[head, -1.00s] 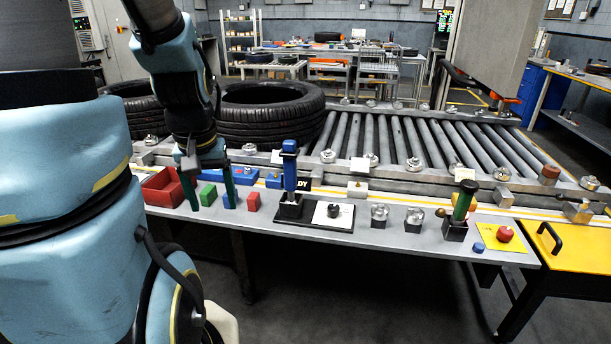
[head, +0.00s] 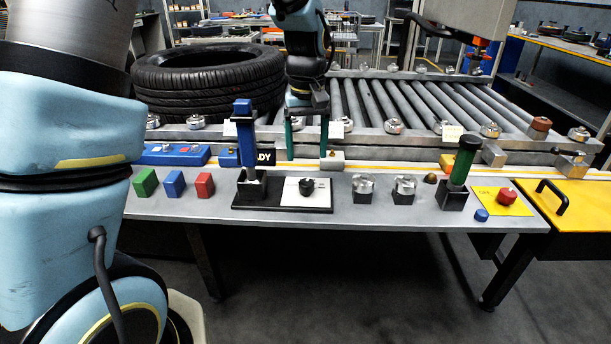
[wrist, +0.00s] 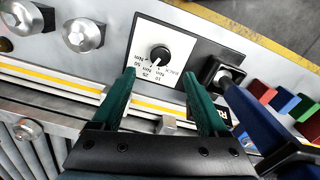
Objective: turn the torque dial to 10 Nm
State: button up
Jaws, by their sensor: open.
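The torque dial is a small black knob (head: 306,188) on a white plate (head: 320,199), set on a black base on the bench. In the wrist view the knob (wrist: 160,53) has printed labels around it, upside down, among them 10, 25 and 50. Its pointer seems to face the lower side there, but I cannot tell which mark it meets. My gripper (head: 307,158) points down just behind the dial in the head view. In the wrist view its green fingers (wrist: 159,75) are apart, with the knob a little beyond the gap between their tips. Nothing is between them.
A blue-handled tool (head: 246,140) stands on the same base, left of the dial. Green, blue and red blocks (head: 204,185) lie farther left. Metal knobs (head: 363,188), a green-handled tool (head: 462,160) and a red button (head: 506,196) are to the right. The roller conveyor (head: 410,108) runs behind.

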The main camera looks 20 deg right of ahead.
aim_at(306, 182)
notch_tip(306, 182, down, 8)
jog(key=shift+r+p, duration=0.1)
jog(key=shift+p, duration=0.3)
grip_shut()
dwell(0.5)
